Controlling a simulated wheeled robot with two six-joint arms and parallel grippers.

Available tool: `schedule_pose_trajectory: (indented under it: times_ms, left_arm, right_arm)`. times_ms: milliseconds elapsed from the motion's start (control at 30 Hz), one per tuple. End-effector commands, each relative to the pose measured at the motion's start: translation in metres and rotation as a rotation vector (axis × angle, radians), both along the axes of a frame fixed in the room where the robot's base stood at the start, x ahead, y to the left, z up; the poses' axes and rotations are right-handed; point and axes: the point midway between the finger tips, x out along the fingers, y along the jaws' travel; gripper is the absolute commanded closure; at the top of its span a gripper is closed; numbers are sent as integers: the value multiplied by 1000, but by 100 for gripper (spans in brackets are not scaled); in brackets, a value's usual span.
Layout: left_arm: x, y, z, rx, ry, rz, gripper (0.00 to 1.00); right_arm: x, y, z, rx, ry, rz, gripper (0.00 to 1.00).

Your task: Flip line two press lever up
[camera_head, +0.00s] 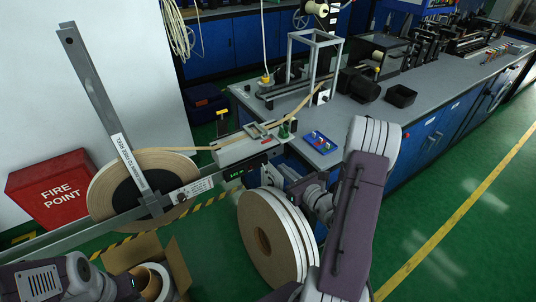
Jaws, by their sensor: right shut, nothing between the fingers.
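A press unit (238,150) with a pale body stands at the near left end of the bench, with tape running into it from the left. An upright handle with a yellow top (222,112) rises behind it. A small green part (286,130) sits at its right end. I cannot tell which part is the line two lever, and no line number is readable. My right gripper (284,172) is shut and empty, just below and right of the press unit, partly hidden by my wrist. My left arm shows at the bottom left; its gripper is out of view.
A large tape reel (165,165) hangs at left on a slanted metal bar (95,90). Another reel (262,240) stands below the press. An open carton (180,265) and a red fire point box (48,188) are at left.

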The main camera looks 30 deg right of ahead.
Motion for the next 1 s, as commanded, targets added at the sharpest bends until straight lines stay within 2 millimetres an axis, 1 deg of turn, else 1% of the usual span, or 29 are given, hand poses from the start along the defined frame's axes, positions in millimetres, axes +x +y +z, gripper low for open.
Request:
schedule_pose_trajectory:
  times_ms: [167,267,367,700,733,800,900,1000]
  left_arm:
    - [0,0,1,0,0,0,64]
    - [0,0,1,0,0,0,64]
    - [0,0,1,0,0,0,64]
    - [0,0,2,0,0,0,64]
    - [0,0,4,0,0,0,64]
    - [0,0,10,0,0,0,64]
    - [0,0,13,0,0,0,64]
    - [0,0,14,0,0,0,64]
  right_arm:
    - [1,1,1,-1,0,3,100]
    - [9,2,0,-1,1,6,100]
    - [26,5,-2,-2,-2,9,100]
    - [99,10,-12,-3,-2,7,100]
    - [102,10,-9,-2,-3,6,100]
    - [97,8,7,-2,-2,2,100]
    - [94,8,19,-1,-2,3,100]
    - [92,8,25,-2,-1,4,100]
